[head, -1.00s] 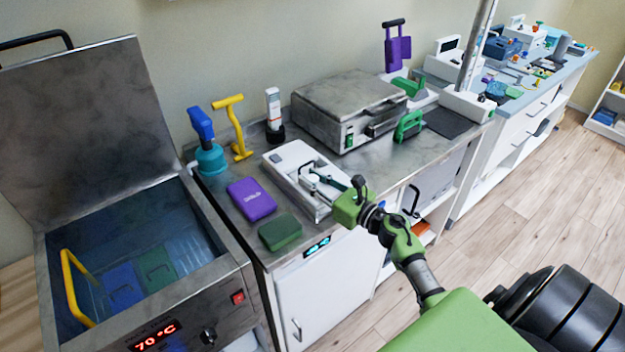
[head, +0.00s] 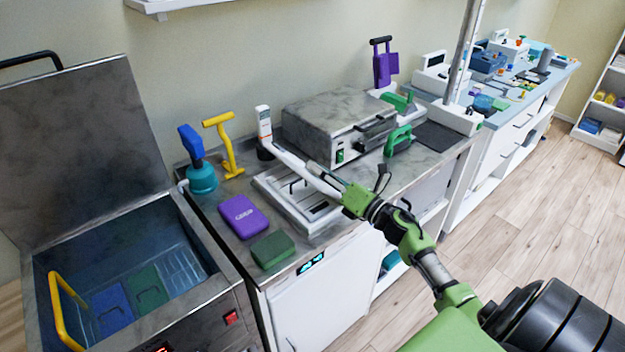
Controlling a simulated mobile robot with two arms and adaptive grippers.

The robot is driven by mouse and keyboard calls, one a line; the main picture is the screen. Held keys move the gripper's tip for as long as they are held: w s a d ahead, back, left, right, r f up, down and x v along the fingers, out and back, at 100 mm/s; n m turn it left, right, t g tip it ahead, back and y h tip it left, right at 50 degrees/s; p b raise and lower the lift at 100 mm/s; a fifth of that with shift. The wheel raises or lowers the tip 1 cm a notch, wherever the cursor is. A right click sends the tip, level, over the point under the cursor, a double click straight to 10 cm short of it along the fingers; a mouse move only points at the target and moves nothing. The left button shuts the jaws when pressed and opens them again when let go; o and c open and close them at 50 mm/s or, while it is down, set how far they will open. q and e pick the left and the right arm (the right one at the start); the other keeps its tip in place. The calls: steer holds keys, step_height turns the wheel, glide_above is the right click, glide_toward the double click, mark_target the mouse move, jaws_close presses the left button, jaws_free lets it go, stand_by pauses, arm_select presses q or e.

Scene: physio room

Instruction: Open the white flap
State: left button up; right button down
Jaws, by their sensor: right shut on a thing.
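The white flap (head: 303,170) belongs to a low white box (head: 270,188) on the steel counter. The flap stands raised and is seen nearly edge-on, as a narrow white strip slanting down to the right. Below it the box's recess with dark slots is uncovered. My right gripper (head: 340,184) reaches in from the lower right and is shut at the flap's right end; its fingertips are small and partly hidden there. My left gripper is not in view.
A purple pack (head: 242,215) and a green pack (head: 272,250) lie in front of the box. A steel press (head: 340,112) stands behind it, and a white-and-red bottle (head: 264,124) behind left. An open water bath (head: 215,285) is at the left.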

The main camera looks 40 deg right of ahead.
steer(key=d+m, duration=0.1)
steer(key=d+r+m, duration=0.1)
steer(key=m, duration=0.1)
steer(key=shift+w+d+t+h, duration=0.15)
steer(key=shift+d+t+h, duration=0.15)
steer(key=shift+d, duration=0.05)
steer(key=shift+d+r+m, duration=0.1)
steer(key=shift+d+m, duration=0.7)
steer(key=shift+m, duration=0.3)
steer(key=shift+w+d+f+m+h+b, duration=0.1)
steer(key=shift+d+m+h+b, duration=0.15)
steer(key=shift+d+m, duration=0.85)
steer(key=shift+w+d+f+m+h+b, duration=0.15)
steer(key=shift+d+m+h, duration=0.2)
steer(key=shift+d+m, duration=0.75)
steer(key=shift+a+m, duration=0.25)
steer(key=shift+m, duration=0.15)
